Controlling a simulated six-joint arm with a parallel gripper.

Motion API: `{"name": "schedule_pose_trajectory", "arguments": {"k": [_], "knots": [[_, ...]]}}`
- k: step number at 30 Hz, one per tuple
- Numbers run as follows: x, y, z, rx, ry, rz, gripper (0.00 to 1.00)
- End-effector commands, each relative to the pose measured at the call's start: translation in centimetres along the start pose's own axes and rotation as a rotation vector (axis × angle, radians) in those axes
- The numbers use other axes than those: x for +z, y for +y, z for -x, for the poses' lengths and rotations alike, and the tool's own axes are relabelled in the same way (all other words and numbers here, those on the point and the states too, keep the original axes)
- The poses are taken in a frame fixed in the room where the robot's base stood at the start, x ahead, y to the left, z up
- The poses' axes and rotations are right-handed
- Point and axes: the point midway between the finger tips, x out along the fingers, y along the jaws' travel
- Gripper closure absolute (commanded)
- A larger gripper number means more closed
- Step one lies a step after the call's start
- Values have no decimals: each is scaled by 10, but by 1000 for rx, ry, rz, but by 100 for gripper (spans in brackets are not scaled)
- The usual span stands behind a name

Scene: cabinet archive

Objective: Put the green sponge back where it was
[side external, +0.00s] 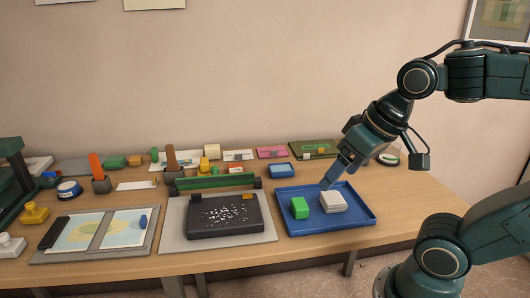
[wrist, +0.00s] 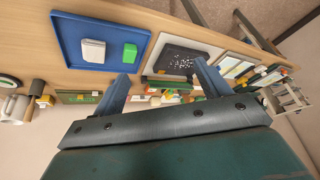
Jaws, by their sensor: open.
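The green sponge (side external: 299,208) is a small bright green block lying in the left part of the blue tray (side external: 352,226). A whitish block (side external: 333,202) lies in the tray just right of it. In the wrist view the sponge (wrist: 130,52) and the whitish block (wrist: 93,50) lie apart inside the tray (wrist: 68,58). My gripper (side external: 328,184) is above the tray, near the whitish block in the side view. In the wrist view my gripper (wrist: 162,72) has its two fingers wide apart with nothing between them.
A dark box with white specks (side external: 225,216) stands on a grey board left of the tray. A green bar (side external: 212,182) lies behind it. Several small items and a small blue tray (side external: 281,171) line the table's back. Bare wood (side external: 400,190) shows right of the tray.

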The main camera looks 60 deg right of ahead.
Motion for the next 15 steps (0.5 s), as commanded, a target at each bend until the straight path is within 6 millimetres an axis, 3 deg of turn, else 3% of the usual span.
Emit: {"name": "schedule_pose_trajectory", "arguments": {"k": [6,15], "knots": [[13,-2,8,-6,34,180,24],[14,-2,9,-5,36,201,24]]}}
